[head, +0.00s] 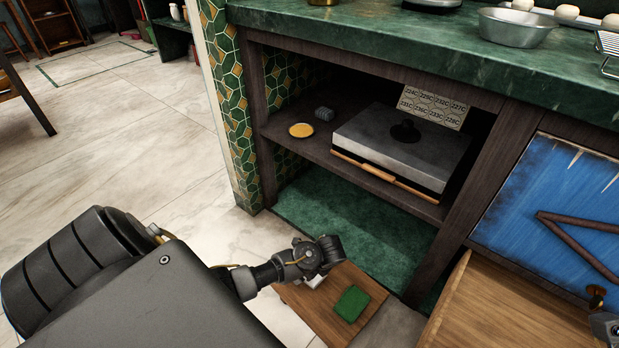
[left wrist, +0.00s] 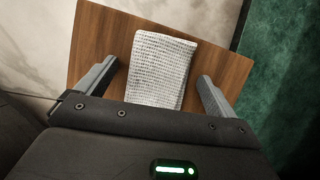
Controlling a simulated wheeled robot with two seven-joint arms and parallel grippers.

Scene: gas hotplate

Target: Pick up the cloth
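The cloth (left wrist: 165,68) is white with a waffle weave and lies flat on a brown wooden board (left wrist: 92,42). In the head view only a small white piece of the cloth (head: 315,282) shows below my left wrist; the rest is hidden. My left gripper (left wrist: 158,72) is open above the board, with one finger on each side of the cloth and neither closed on it. In the head view my left gripper (head: 318,268) hangs over the board's left part. A dark piece at the lower right edge of the head view may be my right arm; its gripper fingers are not visible.
A green pad (head: 352,303) lies on the board to the right of the cloth. A shelf (head: 365,172) with a grey hotplate (head: 400,150) and a yellow dish (head: 301,130) stands behind. An open wooden door or drawer (head: 510,315) is at the right.

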